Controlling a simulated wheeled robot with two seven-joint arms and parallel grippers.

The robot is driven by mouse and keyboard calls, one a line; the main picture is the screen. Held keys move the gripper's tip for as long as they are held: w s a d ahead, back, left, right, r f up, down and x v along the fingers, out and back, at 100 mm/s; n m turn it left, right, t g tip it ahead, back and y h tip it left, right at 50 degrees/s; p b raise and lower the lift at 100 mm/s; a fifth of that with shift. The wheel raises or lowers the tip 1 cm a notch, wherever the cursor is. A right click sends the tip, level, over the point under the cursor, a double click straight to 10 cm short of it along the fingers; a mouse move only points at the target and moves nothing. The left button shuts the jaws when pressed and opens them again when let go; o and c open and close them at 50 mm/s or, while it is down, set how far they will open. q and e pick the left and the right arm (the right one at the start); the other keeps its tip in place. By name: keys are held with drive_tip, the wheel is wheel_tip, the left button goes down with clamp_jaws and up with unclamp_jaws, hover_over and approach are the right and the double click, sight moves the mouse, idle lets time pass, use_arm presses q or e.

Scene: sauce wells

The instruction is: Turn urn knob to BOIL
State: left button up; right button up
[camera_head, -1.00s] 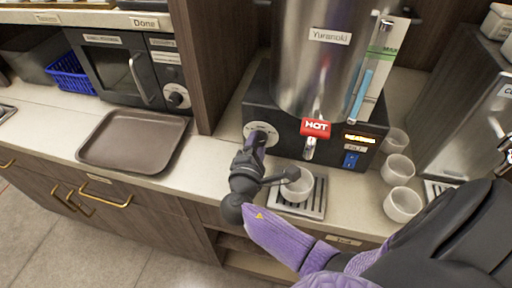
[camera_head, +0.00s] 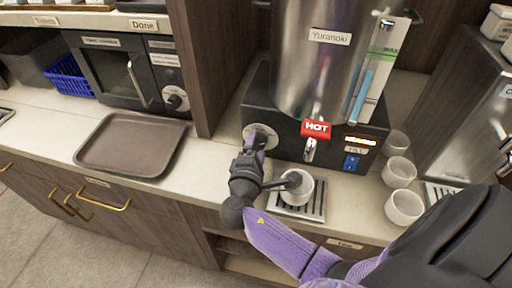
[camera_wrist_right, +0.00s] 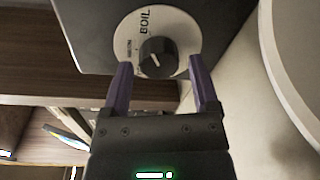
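The urn (camera_head: 318,60) is a steel cylinder on a black base, with a red HOT tap (camera_head: 316,130) at its front. Its round black knob (camera_wrist_right: 158,58) sits on a white dial (camera_wrist_right: 176,32) at the left of the base. BOIL is printed on the dial above the knob in the right wrist view; a smaller mark is to its left. A pale pointer line shows on the knob's face. My right gripper (camera_wrist_right: 160,64) is open, its purple fingers on either side of the knob's lower part. Whether they touch it is unclear. My left gripper is out of view.
A white cup (camera_head: 298,190) stands on the drip tray (camera_head: 312,206) beside my right wrist. Several cups (camera_head: 398,170) stand right of the urn. A brown tray (camera_head: 132,145) lies on the left counter, before the microwave (camera_head: 112,65). A wooden panel (camera_head: 212,65) stands left of the urn.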

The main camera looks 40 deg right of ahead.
drive_tip(key=shift+o, duration=0.4)
drive_tip(key=v, duration=1)
drive_tip(key=shift+p, duration=0.4)
